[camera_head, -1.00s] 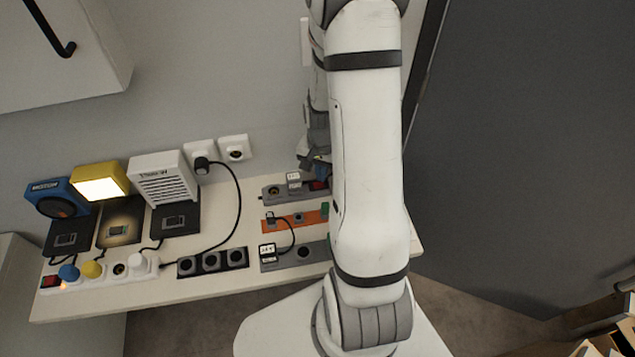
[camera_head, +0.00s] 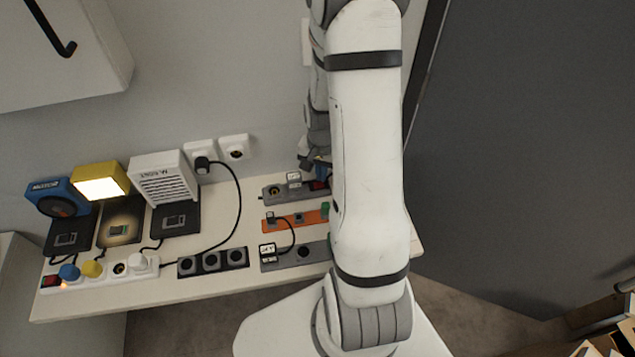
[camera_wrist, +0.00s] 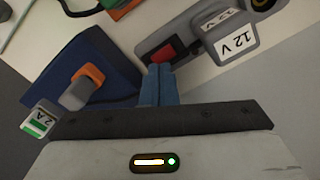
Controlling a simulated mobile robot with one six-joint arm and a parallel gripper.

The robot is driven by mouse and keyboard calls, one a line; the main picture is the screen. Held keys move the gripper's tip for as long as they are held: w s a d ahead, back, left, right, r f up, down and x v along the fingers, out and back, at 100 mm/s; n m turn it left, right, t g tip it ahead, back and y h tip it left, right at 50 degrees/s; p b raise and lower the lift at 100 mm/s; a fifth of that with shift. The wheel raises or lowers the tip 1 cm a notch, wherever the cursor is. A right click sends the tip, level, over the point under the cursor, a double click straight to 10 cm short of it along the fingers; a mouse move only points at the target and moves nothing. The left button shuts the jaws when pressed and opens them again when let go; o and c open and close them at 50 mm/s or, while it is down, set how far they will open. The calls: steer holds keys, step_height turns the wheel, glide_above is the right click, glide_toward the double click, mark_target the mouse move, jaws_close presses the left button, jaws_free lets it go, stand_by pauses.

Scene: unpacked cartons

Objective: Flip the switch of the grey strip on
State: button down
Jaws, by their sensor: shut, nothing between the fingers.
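A grey strip (camera_head: 268,193) lies at the back of the table, with a round socket, a plugged-in 12 V adapter (camera_head: 294,180) and a red switch (camera_head: 318,185) at its right end. In the wrist view the red switch (camera_wrist: 163,52) sits in the end of the grey strip (camera_wrist: 150,42), beside the adapter (camera_wrist: 224,35). My gripper (camera_wrist: 159,70) is shut and empty, its blue-grey fingertips right at the switch's edge. I cannot tell whether they touch it, or which way the switch is set. In the head view my arm hides most of the gripper.
An orange strip (camera_head: 290,222) and another grey strip (camera_head: 284,263) lie in front, partly behind my arm. A black socket strip (camera_head: 212,261) and a white strip (camera_head: 110,274) lie left. A dark blue block (camera_wrist: 75,72) with an orange-and-grey piece is near my fingers in the wrist view.

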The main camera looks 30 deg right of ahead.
steer(key=shift+f+b, duration=0.8)
steer(key=shift+f, duration=0.1)
steer(key=shift+r, duration=0.1)
steer(key=shift+r+p, duration=2.45)
steer(key=shift+r, duration=1.05)
steer(key=s+a+r+n+t, duration=0.1)
steer(key=s+a+r+n, duration=0.3)
steer(key=r, duration=0.7)
steer(key=s+a+r+n+t, duration=0.2)
steer(key=s+a+r+n, duration=0.3)
steer(key=s+a+r, duration=0.3)
steer(key=v, duration=0.4)
steer(key=shift+a+r, duration=0.15)
steer(key=shift+a, duration=0.1)
